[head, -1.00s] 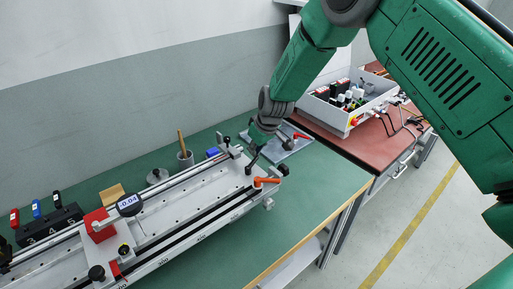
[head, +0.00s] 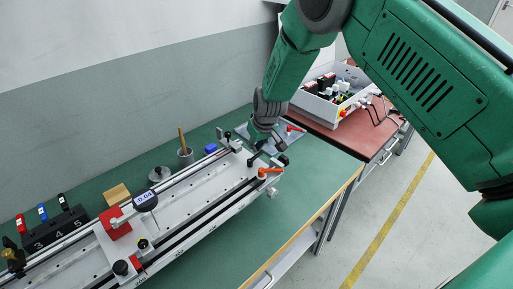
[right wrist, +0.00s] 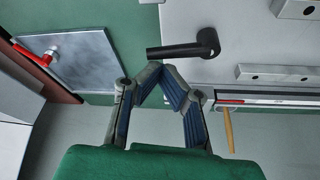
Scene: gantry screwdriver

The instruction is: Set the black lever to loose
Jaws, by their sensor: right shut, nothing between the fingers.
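The black lever (right wrist: 185,48) shows in the right wrist view as a round hub with a straight arm pointing left, on the white plate of the gantry. In the head view the lever (head: 252,160) is a small dark shape near the far end of the gantry (head: 207,197), partly crowded by my right gripper. My right gripper (right wrist: 158,72) is shut and empty, its fingertips just below the lever's arm in the wrist picture. In the head view this gripper (head: 263,141) points down over that end. I cannot tell whether it touches the lever. My left gripper is out of view.
An orange lever (head: 269,172) sits close by on the gantry end, with a black knob (head: 283,160) beside it. A grey plate with a red handle (right wrist: 75,60) lies beyond. A parts bin (head: 333,95) stands on the red bench. The green tabletop right of the gantry is clear.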

